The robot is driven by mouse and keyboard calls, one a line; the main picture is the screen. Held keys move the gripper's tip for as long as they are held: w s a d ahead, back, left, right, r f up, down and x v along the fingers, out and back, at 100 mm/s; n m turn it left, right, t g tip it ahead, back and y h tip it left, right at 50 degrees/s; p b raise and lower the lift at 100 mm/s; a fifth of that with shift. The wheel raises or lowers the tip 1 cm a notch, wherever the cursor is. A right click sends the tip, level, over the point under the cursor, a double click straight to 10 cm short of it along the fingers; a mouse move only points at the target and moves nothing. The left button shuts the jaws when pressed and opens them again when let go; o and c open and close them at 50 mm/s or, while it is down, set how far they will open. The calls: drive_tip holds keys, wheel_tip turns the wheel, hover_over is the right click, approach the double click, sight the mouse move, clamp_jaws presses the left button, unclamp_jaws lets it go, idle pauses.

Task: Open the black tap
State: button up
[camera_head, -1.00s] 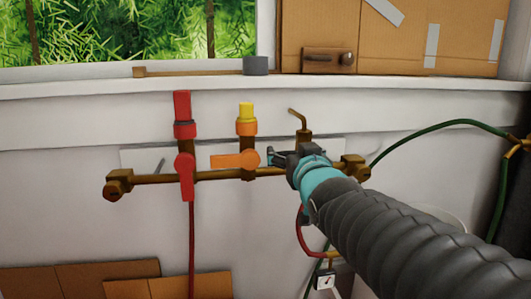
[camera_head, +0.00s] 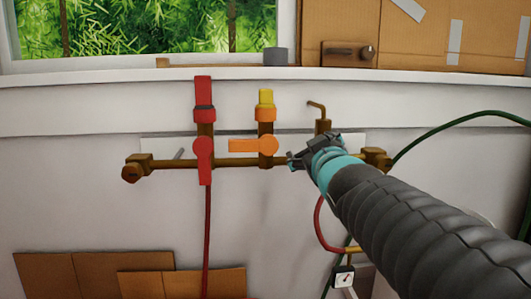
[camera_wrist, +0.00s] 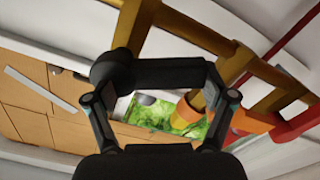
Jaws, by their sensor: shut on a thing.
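The black tap (camera_wrist: 150,72) sits on the brass pipe at the top of the wrist view, its round hub at the left and its handle running across to the right. My gripper (camera_wrist: 160,88) has one finger at each end of the handle and is shut on it. In the head view my gripper (camera_head: 311,154) is at the pipe, right of the orange tap and below a bent brass spout (camera_head: 322,112). It hides most of the black tap there, so the handle's angle is hard to tell.
A red tap (camera_head: 203,160) points down and an orange tap (camera_head: 253,146) points left on the same brass pipe (camera_head: 170,163). A green hose (camera_head: 440,124) leaves on the right. A window and cardboard panels (camera_head: 340,30) are above the ledge; more cardboard lies below.

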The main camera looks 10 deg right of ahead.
drive_tip(key=o, duration=1.5)
drive_tip(key=shift+o, duration=0.2)
drive_tip(key=shift+r, duration=0.1)
